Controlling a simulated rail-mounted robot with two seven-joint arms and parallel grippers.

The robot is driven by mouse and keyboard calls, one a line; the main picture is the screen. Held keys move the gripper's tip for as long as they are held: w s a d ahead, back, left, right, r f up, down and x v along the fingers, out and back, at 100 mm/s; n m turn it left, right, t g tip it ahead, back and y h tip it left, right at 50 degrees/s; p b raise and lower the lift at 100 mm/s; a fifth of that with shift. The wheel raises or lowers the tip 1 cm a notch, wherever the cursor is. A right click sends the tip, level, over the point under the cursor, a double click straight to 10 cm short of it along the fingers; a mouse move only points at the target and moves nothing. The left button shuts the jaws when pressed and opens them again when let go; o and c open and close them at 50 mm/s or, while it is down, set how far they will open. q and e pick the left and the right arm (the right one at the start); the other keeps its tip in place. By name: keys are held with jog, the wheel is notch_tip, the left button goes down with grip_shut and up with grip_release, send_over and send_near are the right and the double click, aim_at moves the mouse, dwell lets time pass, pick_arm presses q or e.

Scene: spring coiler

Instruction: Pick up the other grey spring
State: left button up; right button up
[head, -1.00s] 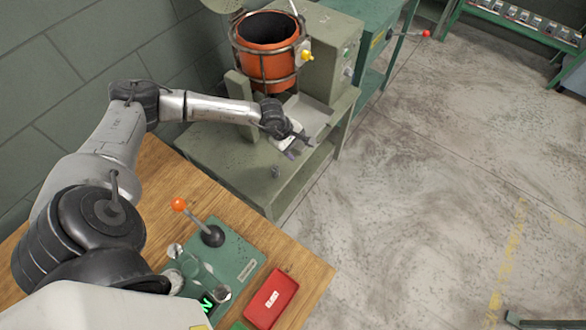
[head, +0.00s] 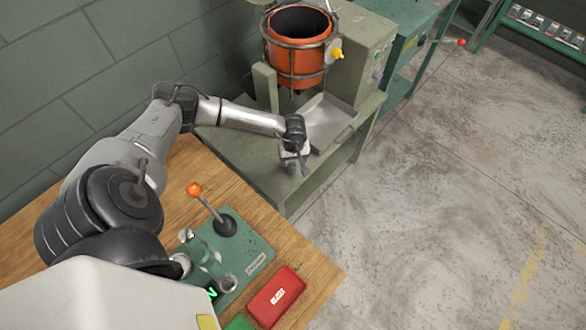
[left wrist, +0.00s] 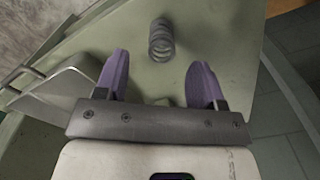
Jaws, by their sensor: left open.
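The grey spring (left wrist: 161,40) shows in the left wrist view as a small open coil on a grey-green bench top. It lies just beyond my left fingertips, roughly centred between them and not held. My left gripper (left wrist: 158,80) has two purple fingers spread apart with nothing between them. In the head view my left gripper (head: 295,158) hangs over the near end of the grey-green bench (head: 318,188), pointing down. There the gripper largely hides the spring. My right gripper is in neither view.
An orange bowl in a wire frame (head: 296,62) and a metal chute (head: 330,120) stand behind my gripper. A wooden table in front holds a green fixture with an orange-knobbed lever (head: 195,189) and a red reject tray (head: 277,297). Concrete floor lies open to the right.

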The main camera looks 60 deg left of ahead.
aim_at(293, 165)
pick_arm(q)
jog(key=shift+s+f+b, duration=0.15)
jog(key=shift+f+b, duration=0.55)
jog(key=shift+f, duration=2.3)
jog(key=c, duration=1)
